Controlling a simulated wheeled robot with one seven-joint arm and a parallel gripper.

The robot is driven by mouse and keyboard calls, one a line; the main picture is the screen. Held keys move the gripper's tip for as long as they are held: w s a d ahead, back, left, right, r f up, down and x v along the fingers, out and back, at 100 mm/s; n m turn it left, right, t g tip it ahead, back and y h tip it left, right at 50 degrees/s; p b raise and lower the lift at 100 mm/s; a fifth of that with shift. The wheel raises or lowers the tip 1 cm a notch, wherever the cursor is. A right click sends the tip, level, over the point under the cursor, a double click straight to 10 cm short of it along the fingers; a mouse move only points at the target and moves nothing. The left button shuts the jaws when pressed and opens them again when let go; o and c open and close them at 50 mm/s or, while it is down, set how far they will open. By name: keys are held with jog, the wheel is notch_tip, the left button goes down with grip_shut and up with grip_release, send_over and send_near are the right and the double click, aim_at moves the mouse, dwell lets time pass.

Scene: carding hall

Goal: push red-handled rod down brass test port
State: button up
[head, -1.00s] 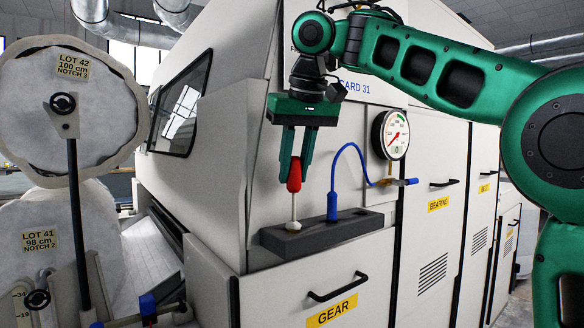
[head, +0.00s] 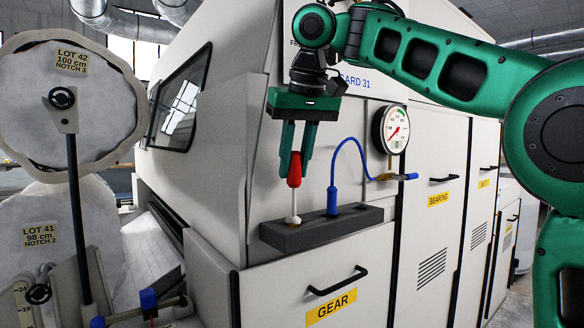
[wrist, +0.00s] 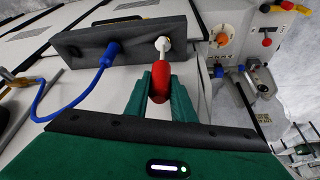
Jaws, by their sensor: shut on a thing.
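The rod has a red handle (head: 294,168) and a pale shaft with a round white part (head: 293,220) low on it. It stands about upright at the left end of a dark grey block (head: 345,225). My gripper (head: 295,176) is shut on the red handle from above. In the wrist view the handle (wrist: 160,82) lies between the green fingers, and the white end (wrist: 163,45) meets the block. A brass fitting (head: 389,168) is below the round gauge (head: 390,130); I cannot tell whether it is the test port. The rod's lower end is hidden.
A blue hose (head: 352,143) arches from the block, right of the rod, to the fitting below the gauge. The block is fixed to the white machine above the GEAR drawer (head: 325,308). A fabric-covered roll (head: 65,105) stands at the left.

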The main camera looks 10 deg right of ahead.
jog(key=shift+f, duration=0.3)
dwell(2.8)
jog(key=shift+a, duration=0.1)
dwell(1.4)
dwell(1.2)
jog(key=shift+r, duration=0.3)
dwell(0.3)
jog(key=shift+f, duration=0.3)
dwell(0.3)
jog(key=shift+r, duration=0.35)
jog(key=shift+w+r, duration=0.2)
jog(key=shift+r, duration=0.15)
jog(key=shift+s+d+r, duration=0.1)
jog(key=shift+r, duration=1.1)
jog(key=shift+d+r, duration=0.1)
jog(key=shift+r, duration=1.1)
